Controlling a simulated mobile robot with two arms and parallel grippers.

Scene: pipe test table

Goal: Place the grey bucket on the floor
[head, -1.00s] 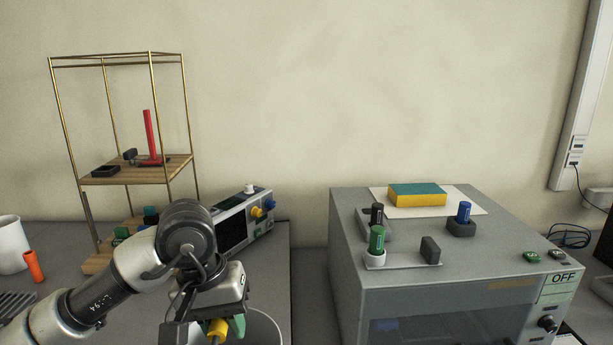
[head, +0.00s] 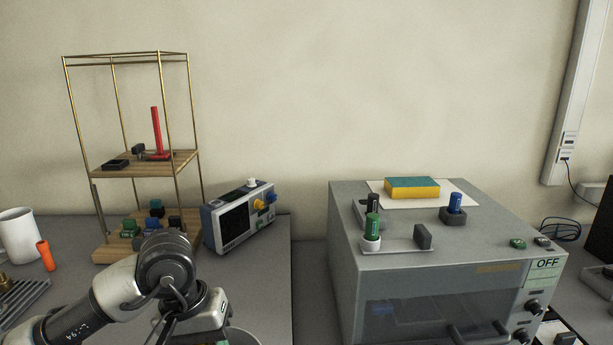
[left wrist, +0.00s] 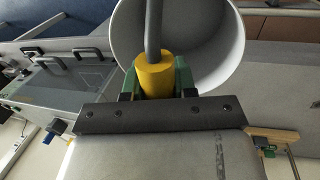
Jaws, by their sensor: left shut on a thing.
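The grey bucket (left wrist: 222,45) hangs at the top of the left wrist view, its round opening facing the camera. Only a piece of its rim (head: 246,336) shows at the bottom edge of the head view. A dark handle bar with a yellow grip (left wrist: 154,68) crosses the bucket's mouth. My left gripper (left wrist: 156,84), with green fingers, is shut on the yellow grip. In the head view its wrist is at the bottom left and its fingers are mostly cut off. The floor under the bucket is not clear. My right gripper is in neither view.
A wood-and-brass shelf (head: 146,163), a meter box (head: 239,217), a white mug (head: 17,235) and an orange tube (head: 46,255) stand on the left table. A large grey box (head: 440,260) with small parts on top stands right. A gap separates the tables.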

